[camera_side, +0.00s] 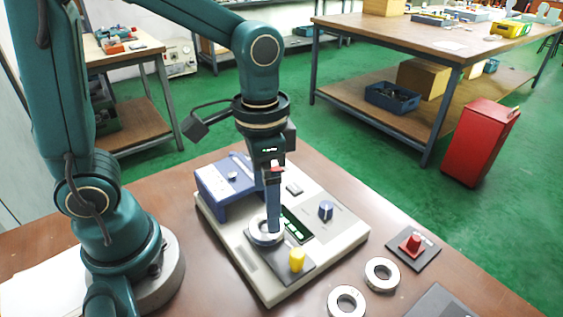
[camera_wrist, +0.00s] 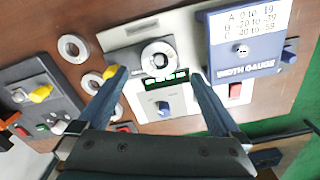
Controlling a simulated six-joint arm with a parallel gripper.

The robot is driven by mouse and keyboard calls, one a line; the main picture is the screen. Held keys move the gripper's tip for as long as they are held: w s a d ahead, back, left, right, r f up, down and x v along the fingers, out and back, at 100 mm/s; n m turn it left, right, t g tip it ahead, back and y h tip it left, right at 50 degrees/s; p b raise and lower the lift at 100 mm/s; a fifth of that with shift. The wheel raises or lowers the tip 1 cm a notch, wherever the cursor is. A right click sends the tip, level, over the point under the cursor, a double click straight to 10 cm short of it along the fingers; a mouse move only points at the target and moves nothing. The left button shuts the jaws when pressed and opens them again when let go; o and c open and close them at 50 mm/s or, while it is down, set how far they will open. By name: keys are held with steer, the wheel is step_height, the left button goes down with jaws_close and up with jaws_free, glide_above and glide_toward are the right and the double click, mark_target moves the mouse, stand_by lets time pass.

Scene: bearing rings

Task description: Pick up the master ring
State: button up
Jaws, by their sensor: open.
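A steel ring (camera_side: 257,238) lies on the pale gauge unit, and it also shows in the wrist view (camera_wrist: 147,62). My gripper (camera_side: 273,230) points down at this ring. In the wrist view my gripper (camera_wrist: 158,73) is open, with its two fingers spread left and right of the ring and nothing between them in its grip. I cannot tell the exact fingertip height. Two more steel rings, one (camera_side: 382,274) and another (camera_side: 346,302), lie on the brown table to the right of the unit. No label I can read tells which ring is the master.
The gauge unit (camera_side: 335,243) carries a blue "WIDTH GAUGE" housing (camera_side: 215,181), a green display (camera_wrist: 165,80), a blue knob (camera_side: 326,210) and a yellow knob (camera_side: 297,260). A dark plate with a red knob (camera_side: 413,243) lies at right. Bare table (camera_side: 340,185) shows behind the unit.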

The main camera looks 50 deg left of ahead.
steer(key=shift+s+f, duration=0.1)
steer(key=shift+f, duration=2.55)
steer(key=shift+c, duration=0.3)
jaws_close()
